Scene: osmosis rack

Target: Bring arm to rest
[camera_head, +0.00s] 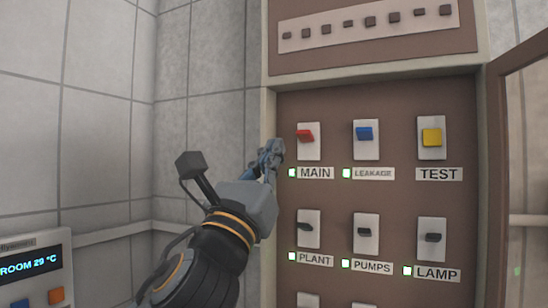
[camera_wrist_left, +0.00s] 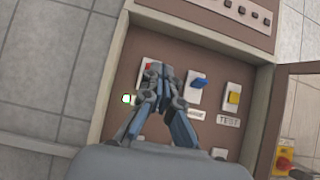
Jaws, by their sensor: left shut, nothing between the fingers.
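My left gripper (camera_head: 270,153) is shut and empty. In the head view it is at the left edge of the electrical cabinet (camera_head: 270,250), left of the red MAIN switch (camera_head: 305,134). In the left wrist view my left gripper (camera_wrist_left: 154,72) covers part of the red switch (camera_wrist_left: 149,65) and hides the MAIN label. I cannot tell whether the fingers touch the switch. A green light (camera_head: 292,173) glows beside the MAIN label. My right gripper is not in view.
The panel also holds a blue LEAKAGE switch (camera_head: 364,132), a yellow TEST button (camera_head: 432,136) and black PLANT (camera_head: 305,226), PUMPS (camera_head: 364,232) and LAMP (camera_head: 433,238) switches. The open cabinet door (camera_head: 497,180) is at right. A room-temperature display unit (camera_head: 35,270) is at lower left.

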